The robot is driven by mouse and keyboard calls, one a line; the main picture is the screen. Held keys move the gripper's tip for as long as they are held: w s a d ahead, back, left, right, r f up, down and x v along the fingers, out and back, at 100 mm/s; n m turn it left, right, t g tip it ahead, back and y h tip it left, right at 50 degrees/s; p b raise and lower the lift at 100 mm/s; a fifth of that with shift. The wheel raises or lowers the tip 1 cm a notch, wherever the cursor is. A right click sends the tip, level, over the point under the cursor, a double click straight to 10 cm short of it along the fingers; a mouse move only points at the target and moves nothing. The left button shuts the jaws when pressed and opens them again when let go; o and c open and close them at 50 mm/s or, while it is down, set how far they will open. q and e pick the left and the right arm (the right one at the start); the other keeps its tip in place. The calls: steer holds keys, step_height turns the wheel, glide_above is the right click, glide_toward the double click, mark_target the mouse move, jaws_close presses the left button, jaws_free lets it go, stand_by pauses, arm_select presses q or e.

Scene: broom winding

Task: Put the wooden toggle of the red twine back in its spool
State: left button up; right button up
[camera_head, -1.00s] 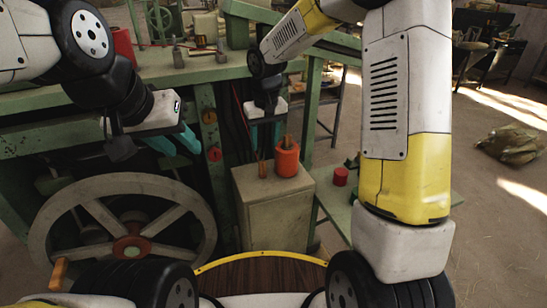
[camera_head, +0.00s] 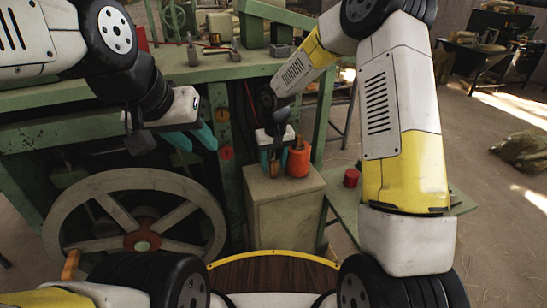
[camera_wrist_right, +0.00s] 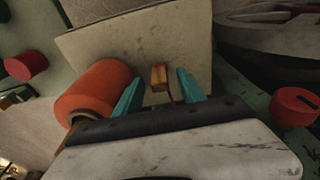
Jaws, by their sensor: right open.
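The orange-red spool (camera_head: 299,159) stands upright on a beige cabinet (camera_head: 282,215); in the right wrist view the spool (camera_wrist_right: 98,90) is left of the fingers. The small wooden toggle (camera_wrist_right: 158,76) is between the open teal fingertips of my right gripper (camera_wrist_right: 158,88), with gaps on both sides. A thin dark strand runs from it towards the gripper. My left gripper (camera_head: 196,140) is open and empty, left of the cabinet.
A large spoked wheel (camera_head: 135,222) stands at lower left, under the green workbench (camera_head: 95,90). A small red cylinder (camera_head: 351,177) rests on a green shelf right of the cabinet. Bench legs stand close behind the cabinet.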

jaws_close()
steer(key=shift+r, duration=0.1)
